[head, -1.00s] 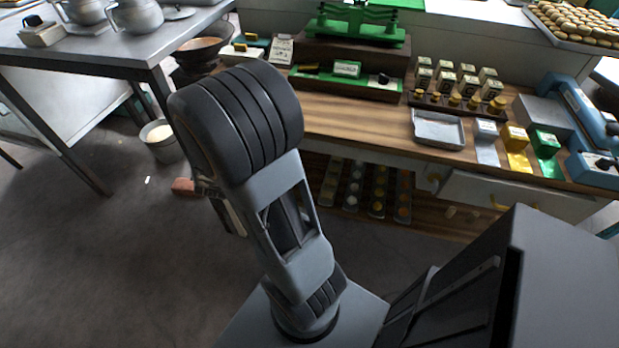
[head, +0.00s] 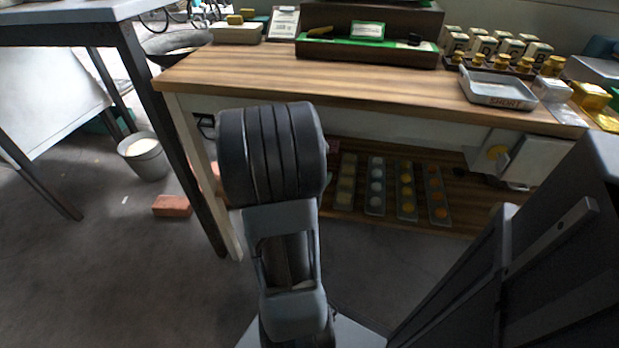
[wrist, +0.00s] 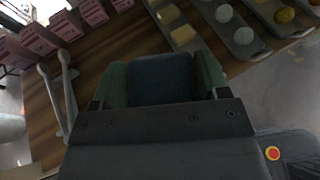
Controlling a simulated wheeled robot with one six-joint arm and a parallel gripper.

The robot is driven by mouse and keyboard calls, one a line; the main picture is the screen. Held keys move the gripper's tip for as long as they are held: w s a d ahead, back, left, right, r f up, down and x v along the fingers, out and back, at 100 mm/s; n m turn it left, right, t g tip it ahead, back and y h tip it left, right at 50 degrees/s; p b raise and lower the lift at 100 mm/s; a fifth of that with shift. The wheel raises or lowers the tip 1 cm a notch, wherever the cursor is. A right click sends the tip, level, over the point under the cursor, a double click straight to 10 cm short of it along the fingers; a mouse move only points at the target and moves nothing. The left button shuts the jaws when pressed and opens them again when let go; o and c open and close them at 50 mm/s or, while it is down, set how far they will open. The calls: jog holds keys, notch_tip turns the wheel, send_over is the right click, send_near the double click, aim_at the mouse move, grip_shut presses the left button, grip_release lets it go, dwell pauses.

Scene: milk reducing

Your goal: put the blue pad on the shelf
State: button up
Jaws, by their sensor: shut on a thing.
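In the wrist view my gripper (wrist: 160,72) has green fingers shut on the sides of the dark blue pad (wrist: 160,82). The pad is over the wooden shelf (wrist: 108,48); whether it touches the wood cannot be told. The same lower shelf (head: 472,192) shows in the head view under the wooden-topped table. My gripper and the pad are hidden in the head view behind my arm.
Narrow trays with yellow blocks (head: 345,185), white balls (head: 376,187) and yellow or orange balls stand on the shelf. In the wrist view several pink boxes (wrist: 62,27) and two pale rods (wrist: 68,95) lie left of the pad. A brick (head: 171,206) and bucket (head: 144,158) stand on the floor.

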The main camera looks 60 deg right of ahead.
jog(key=w+d+f+b, duration=0.1)
jog(key=w+d+f, duration=0.1)
jog(key=w+f, duration=0.1)
jog(key=w+d+f+b, duration=0.1)
jog(key=w+d+f, duration=0.1)
jog(key=w+f, duration=0.1)
jog(key=w+d+f+b, duration=0.1)
jog(key=w+f+b, duration=0.1)
jog(key=w, duration=0.2)
jog(key=shift+w+d+f, duration=0.3)
jog(key=shift+d+f, duration=0.1)
jog(key=shift+w+d+f+b, duration=0.1)
jog(key=shift+w+f+b, duration=0.1)
jog(key=shift+f+b, duration=0.6)
jog(key=shift+w+d+f+b, duration=0.15)
jog(key=shift+f+b, duration=0.2)
jog(key=shift+f, duration=0.75)
jog(key=shift+a+f, duration=0.1)
jog(key=shift+f, duration=0.05)
jog(key=o, duration=1)
